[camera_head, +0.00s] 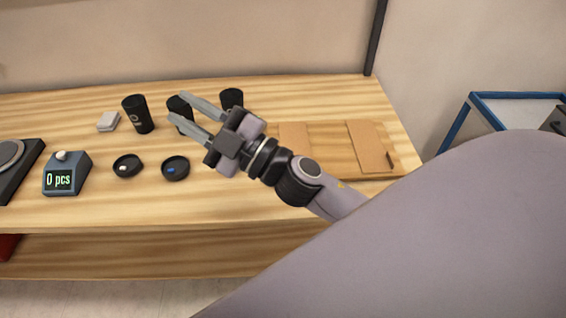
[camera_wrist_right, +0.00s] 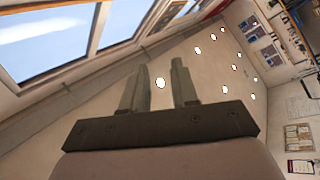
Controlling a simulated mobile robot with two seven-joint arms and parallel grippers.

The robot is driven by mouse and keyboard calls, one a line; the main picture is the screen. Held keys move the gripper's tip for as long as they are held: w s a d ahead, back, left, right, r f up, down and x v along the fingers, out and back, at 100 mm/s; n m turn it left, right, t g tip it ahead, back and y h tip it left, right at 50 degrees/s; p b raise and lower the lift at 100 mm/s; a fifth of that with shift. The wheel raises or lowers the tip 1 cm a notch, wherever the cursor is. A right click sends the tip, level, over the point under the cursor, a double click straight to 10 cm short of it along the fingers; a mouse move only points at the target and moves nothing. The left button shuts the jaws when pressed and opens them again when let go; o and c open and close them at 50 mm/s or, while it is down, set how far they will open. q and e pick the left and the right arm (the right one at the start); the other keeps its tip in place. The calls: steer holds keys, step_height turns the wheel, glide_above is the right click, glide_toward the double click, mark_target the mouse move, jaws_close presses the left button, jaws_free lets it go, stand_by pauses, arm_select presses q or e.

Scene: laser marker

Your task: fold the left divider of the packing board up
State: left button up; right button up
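The packing board (camera_head: 340,153) lies on the right part of the wooden table, a pale wooden base. Its right divider (camera_head: 371,146) is a brown panel lying flat or nearly flat. Its left divider (camera_head: 296,137) is a similar brown panel, partly hidden behind my right arm. My right gripper (camera_head: 188,106) is to the left of the board, above the table, with its two fingers apart and nothing between them. In the right wrist view the fingers (camera_wrist_right: 160,84) are also apart and empty, facing a wall and windows. My left gripper is not in view.
Black cups (camera_head: 138,114) stand at the back, one (camera_head: 179,107) partly behind my fingers and another (camera_head: 231,98) beyond them. Two black dishes (camera_head: 176,168) (camera_head: 127,166), a counter reading "0 pcs" (camera_head: 66,174) and a white block (camera_head: 108,121) are on the left. A blue-framed stand (camera_head: 515,97) is at right.

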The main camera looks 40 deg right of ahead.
steer(key=s+a+n+g+y, duration=0.2)
steer(key=a+n+g+y, duration=0.45)
steer(key=n, duration=0.25)
step_height(320, 180, down, 11)
steer(key=d+n+g+h, duration=0.2)
steer(key=n+g+h, duration=0.4)
steer(key=n+g, duration=0.3)
steer(key=d+f+m+g+h, duration=0.1)
steer(key=d+h, duration=0.3)
steer(key=d, duration=0.3)
steer(key=w+d+f+m+g+h, duration=0.1)
steer(key=d+f+h, duration=0.1)
steer(key=d+h, duration=0.2)
steer(key=w+d+f+m+g+h, duration=0.1)
steer(key=d+h, duration=0.3)
steer(key=d, duration=0.6)
steer(key=shift+w+d+f+m+g, duration=0.15)
steer(key=shift+d+f+m+g, duration=0.15)
steer(key=shift+f+m, duration=0.2)
step_height(320, 180, down, 7)
steer(key=shift+a+r, duration=0.1)
steer(key=shift+r, duration=0.1)
jaws_close()
